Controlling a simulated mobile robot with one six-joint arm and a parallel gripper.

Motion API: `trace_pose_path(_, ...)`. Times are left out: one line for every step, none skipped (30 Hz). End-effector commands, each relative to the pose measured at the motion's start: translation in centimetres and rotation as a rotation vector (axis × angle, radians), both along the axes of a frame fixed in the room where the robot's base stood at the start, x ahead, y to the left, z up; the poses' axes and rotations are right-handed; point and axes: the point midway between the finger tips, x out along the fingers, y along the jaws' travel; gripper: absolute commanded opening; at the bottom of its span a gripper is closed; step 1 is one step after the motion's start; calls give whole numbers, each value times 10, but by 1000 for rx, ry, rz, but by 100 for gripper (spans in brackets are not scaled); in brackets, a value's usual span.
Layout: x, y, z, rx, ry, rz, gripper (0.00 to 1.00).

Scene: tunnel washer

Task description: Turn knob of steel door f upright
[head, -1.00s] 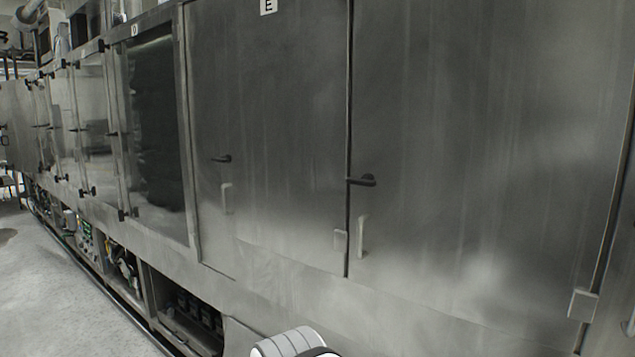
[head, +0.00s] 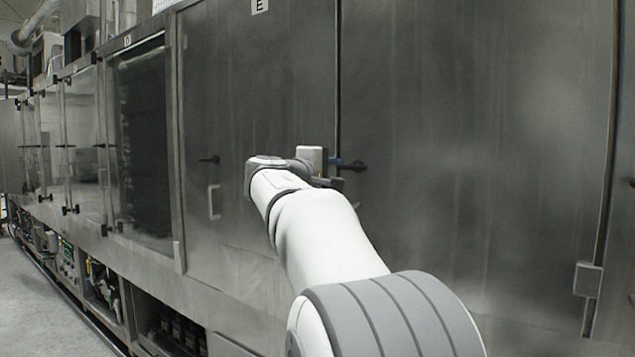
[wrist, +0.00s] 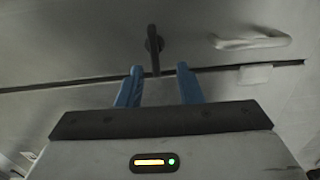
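Steel door f (head: 470,120) is the large shut panel right of the door marked E. Its dark lever knob (head: 356,165) sits at the door's left edge and lies level, across the seam. In the wrist view the knob (wrist: 154,45) points toward my gripper, with its free end in line with the gap between the fingertips. My gripper (head: 336,172) is at the seam, just left of the knob. In the wrist view its blue fingers (wrist: 160,70) are open, one on each side of the knob's end. I cannot tell whether they touch it.
Door E (head: 235,90) is shut, with its own dark knob (head: 209,159) and a pale pull handle (head: 214,202). Door f's pull handle (wrist: 252,40) shows in the wrist view beside the knob. A hinge block (head: 587,279) stands out at the right. Open floor (head: 40,300) lies at left.

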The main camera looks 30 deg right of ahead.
Motion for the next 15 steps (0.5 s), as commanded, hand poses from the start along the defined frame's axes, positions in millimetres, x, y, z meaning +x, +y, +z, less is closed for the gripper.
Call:
trace_pose_path(2,-4,2,-16,1,-5,33)
trace_pose_path(3,-7,5,-23,0,-7,33)
trace_pose_path(4,-11,7,-27,1,-10,33)
trace_pose_path(5,-14,7,-27,1,-11,33)
trace_pose_path(7,-18,8,-28,2,-11,33)
trace_pose_path(10,-24,7,-27,2,-10,33)
trace_pose_path(11,-29,7,-26,2,-11,33)
trace_pose_path(13,-34,8,-25,1,-11,33)
trace_pose_path(16,-39,8,-25,1,-10,33)
trace_pose_path(18,-44,8,-25,1,-11,33)
trace_pose_path(19,-49,8,-25,2,-11,33)
trace_pose_path(22,-54,8,-25,2,-10,33)
trace_pose_path(24,-58,8,-25,1,-9,33)
trace_pose_path(25,-61,7,-25,2,-10,33)
trace_pose_path(26,-65,7,-24,1,-10,33)
